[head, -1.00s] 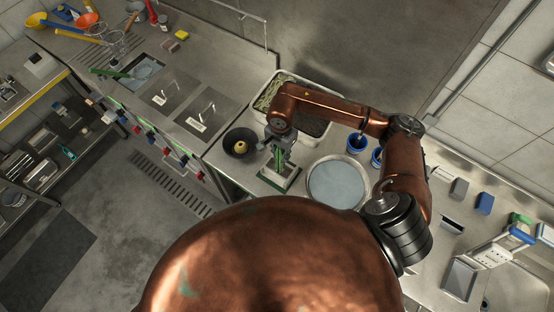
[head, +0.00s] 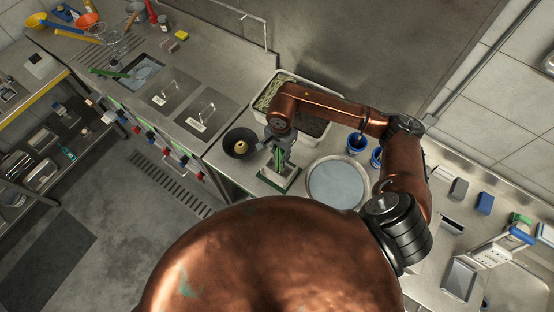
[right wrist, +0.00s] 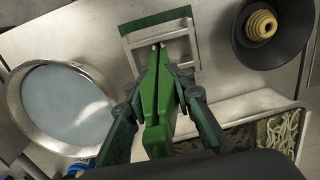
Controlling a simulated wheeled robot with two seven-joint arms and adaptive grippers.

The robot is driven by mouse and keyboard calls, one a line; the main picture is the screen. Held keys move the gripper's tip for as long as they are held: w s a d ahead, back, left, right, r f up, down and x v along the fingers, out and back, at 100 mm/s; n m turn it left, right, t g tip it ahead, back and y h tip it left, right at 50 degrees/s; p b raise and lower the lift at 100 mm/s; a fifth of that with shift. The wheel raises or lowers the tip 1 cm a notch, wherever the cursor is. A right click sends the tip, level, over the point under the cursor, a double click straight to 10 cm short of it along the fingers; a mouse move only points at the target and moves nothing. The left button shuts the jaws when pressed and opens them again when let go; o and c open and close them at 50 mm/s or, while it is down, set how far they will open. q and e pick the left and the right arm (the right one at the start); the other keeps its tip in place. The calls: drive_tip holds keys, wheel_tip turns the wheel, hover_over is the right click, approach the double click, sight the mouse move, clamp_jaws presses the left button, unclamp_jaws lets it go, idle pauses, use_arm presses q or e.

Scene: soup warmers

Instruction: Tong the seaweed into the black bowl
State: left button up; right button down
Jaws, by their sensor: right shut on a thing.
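The black bowl (head: 231,136) stands on the counter left of my right gripper, with a yellow coiled item in it; it also shows at the top right of the right wrist view (right wrist: 240,42). My right gripper (head: 279,152) is shut on green tongs (right wrist: 158,100). The tongs point down at a small pale tray (head: 291,181) with dark green edges, also at the top of the right wrist view (right wrist: 128,50). Their tips look close together over it; contact is unclear. I cannot make out seaweed for certain. My left gripper is out of view.
A pale tub (head: 289,75) behind my right arm holds greenish strands and dark matter. A round metal pan (head: 337,184) with a pale blue-grey inside stands right of the tray. Blue cups (head: 356,145) stand behind it. Lidded wells (head: 175,95) lie left.

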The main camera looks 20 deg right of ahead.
drive_tip(key=shift+w+r+p, duration=0.15)
drive_tip(key=shift+r+p, duration=0.55)
drive_tip(key=shift+r, duration=1.45)
drive_tip(key=shift+r+p, duration=1.1)
drive_tip(key=shift+r, duration=2.8)
